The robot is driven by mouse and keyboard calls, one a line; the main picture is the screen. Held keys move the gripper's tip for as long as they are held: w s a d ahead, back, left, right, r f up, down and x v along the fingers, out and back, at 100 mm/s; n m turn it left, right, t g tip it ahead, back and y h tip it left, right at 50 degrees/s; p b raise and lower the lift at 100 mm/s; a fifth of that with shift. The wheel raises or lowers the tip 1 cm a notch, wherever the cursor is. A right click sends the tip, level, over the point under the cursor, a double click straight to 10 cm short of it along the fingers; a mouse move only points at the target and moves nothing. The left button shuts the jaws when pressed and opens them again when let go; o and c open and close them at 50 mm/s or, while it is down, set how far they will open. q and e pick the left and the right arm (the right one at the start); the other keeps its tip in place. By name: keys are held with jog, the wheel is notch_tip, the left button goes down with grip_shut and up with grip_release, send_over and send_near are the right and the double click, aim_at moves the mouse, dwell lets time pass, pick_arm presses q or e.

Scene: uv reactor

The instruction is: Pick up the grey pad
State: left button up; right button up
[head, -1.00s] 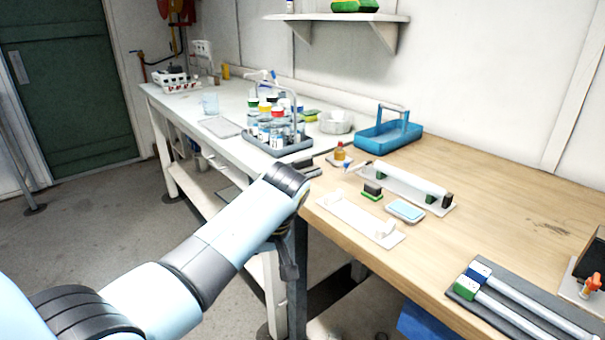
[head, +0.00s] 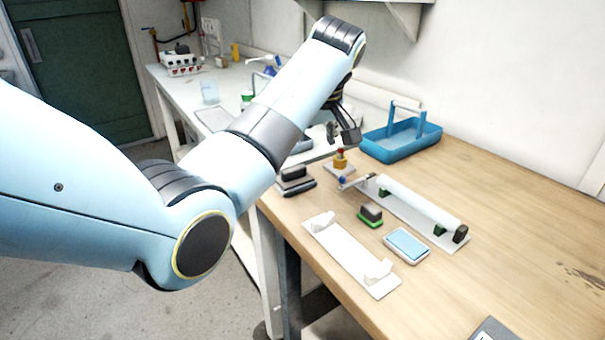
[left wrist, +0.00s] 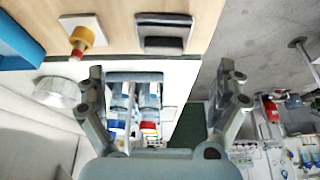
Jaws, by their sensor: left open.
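The grey pad (head: 295,182), a dark block on a flat grey base, lies near the wooden bench's left edge. It also shows at the top of the left wrist view (left wrist: 163,33). My left gripper (head: 341,132) is open and empty, above the benches, up and to the right of the pad in the head view. In the left wrist view its spread fingers (left wrist: 162,70) point toward the bench edge, with the pad beyond them and nothing between them touching. My right gripper is not in view.
A yellow-and-red knob on a plate (head: 340,163) stands close to the pad. A green-based block (head: 370,216), a light-blue pad (head: 407,245), a white bracket (head: 345,258), a tube fixture (head: 420,210) and a blue tray (head: 400,143) are nearby. The bench's right side is clear.

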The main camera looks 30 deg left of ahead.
aim_at(295, 170)
pick_arm(q)
jog(key=x, duration=0.4)
jog(key=shift+s+a, duration=0.1)
jog(key=shift+s, duration=0.15)
jog(key=shift+w+f, duration=0.1)
jog(key=shift+f, duration=0.1)
jog(key=x, duration=0.4)
jog(key=shift+a+f, duration=0.25)
jog(key=shift+a, duration=0.05)
jog(key=shift+w+a+f, duration=0.1)
jog(key=shift+f, duration=0.15)
jog(key=shift+c, duration=1.7)
jog(key=c, duration=0.8)
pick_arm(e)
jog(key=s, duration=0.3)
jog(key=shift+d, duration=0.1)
pick_arm(q)
jog(key=shift+r, duration=0.1)
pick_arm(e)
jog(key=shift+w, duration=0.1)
